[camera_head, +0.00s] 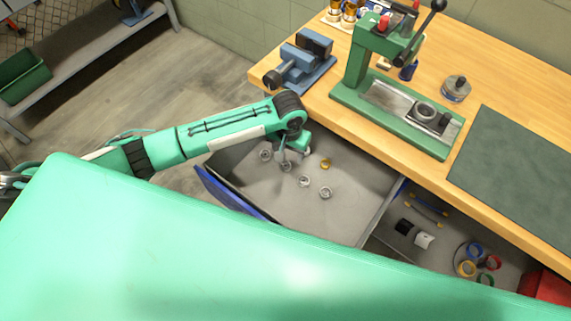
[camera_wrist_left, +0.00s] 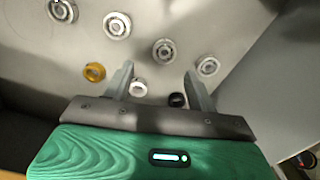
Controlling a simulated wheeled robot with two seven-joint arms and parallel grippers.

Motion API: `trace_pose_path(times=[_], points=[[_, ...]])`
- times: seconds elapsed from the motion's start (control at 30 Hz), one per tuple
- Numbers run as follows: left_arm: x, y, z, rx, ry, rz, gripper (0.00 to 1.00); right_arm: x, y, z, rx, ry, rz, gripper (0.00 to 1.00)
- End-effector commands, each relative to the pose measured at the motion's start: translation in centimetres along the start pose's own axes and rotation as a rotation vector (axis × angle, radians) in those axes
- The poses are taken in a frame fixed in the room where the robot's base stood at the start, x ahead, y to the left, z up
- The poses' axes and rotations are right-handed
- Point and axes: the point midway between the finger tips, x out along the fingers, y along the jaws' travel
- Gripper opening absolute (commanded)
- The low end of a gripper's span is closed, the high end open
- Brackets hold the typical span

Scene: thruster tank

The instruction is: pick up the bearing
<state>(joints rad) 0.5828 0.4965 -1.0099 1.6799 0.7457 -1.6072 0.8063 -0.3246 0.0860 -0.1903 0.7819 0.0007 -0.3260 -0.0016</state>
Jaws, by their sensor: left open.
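Several silver ring-shaped bearings lie in the open drawer (camera_head: 340,215). In the head view one bearing (camera_head: 304,181) and another bearing (camera_head: 326,192) lie to the right of my left gripper (camera_head: 288,160). In the left wrist view my left gripper (camera_wrist_left: 160,72) is open with nothing held. A bearing (camera_wrist_left: 164,51) shows just past the gap between its fingertips. Other bearings lie at the right (camera_wrist_left: 208,66) and upper left (camera_wrist_left: 117,25). Which bearing is meant, I cannot tell. My right gripper is not in view.
A brass ring (camera_wrist_left: 94,71), a small pale ring (camera_wrist_left: 138,88) and a dark ring (camera_wrist_left: 178,100) lie near the fingers. The drawer walls enclose the space. The workbench (camera_head: 300,88) carries a green press (camera_head: 375,50) and a blue vise (camera_head: 303,58).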

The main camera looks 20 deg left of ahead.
Motion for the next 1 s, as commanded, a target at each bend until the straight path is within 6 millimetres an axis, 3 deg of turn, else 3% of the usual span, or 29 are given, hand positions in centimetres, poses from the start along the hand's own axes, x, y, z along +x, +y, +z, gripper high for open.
trace_pose_path(times=[0.4,0.7,0.93,1.0], points=[[4.9,-0.7,0.7,-0.001,0.0,-0.002,0.58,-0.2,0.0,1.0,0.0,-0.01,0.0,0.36],[5.4,-0.6,0.6,0.0,0.001,-0.001,0.58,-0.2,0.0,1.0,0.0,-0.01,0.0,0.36],[5.4,-0.6,0.6,0.0,0.001,-0.001,0.12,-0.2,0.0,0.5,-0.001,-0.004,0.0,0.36],[5.4,-0.6,0.6,0.0,0.001,-0.001,0.09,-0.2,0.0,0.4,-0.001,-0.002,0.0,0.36]])
